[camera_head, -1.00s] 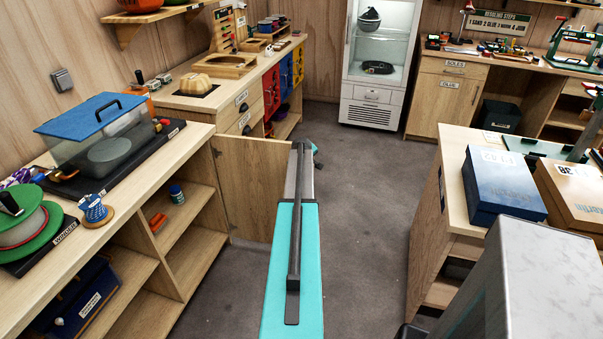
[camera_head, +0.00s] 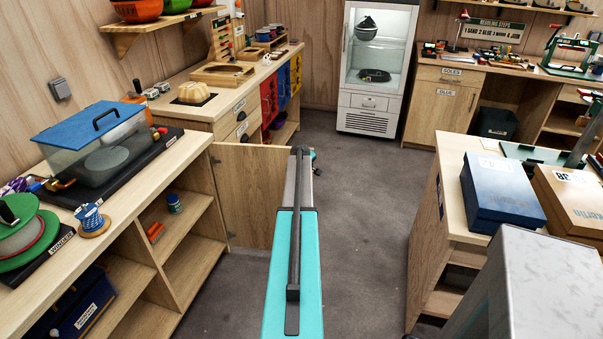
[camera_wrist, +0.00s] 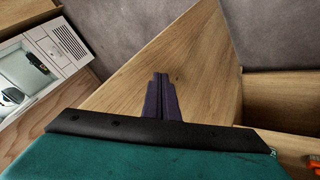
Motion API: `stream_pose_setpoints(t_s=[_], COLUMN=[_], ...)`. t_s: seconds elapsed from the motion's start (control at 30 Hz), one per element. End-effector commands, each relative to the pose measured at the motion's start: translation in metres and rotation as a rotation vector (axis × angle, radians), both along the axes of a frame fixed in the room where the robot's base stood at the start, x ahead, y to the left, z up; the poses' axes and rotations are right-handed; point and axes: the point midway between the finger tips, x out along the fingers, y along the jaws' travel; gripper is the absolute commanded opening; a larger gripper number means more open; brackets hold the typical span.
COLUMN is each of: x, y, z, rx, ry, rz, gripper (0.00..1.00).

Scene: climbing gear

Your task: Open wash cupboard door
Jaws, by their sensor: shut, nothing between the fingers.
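The wash cupboard door (camera_head: 252,190) is a light wooden panel that stands swung out from the left-hand bench, hinged at the cupboard's far side. The open cupboard (camera_head: 180,215) shows shelves with a small blue jar and an orange item. In the wrist view the door's wooden face (camera_wrist: 205,60) fills the middle. My gripper (camera_wrist: 161,78) is shut and empty, its dark fingers pointing at the door face; contact cannot be judged. In the head view my teal arm hides the gripper and the door's outer edge.
The left bench carries a blue-lidded clear tank (camera_head: 100,145) and a green spool (camera_head: 25,235). A right-hand bench holds a blue box (camera_head: 502,190). Grey floor (camera_head: 360,220) is clear between the benches. A glass-fronted white cabinet (camera_head: 373,105) stands at the back.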

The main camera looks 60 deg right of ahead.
Motion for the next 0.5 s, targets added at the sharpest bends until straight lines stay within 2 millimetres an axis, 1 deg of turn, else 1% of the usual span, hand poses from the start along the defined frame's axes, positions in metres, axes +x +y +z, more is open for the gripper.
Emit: stream_pose_setpoints(t_s=[0.5], x=[-0.008], y=[0.04], z=[0.001], rx=[-0.001], ry=[0.0], rz=[0.002], gripper=[0.0])
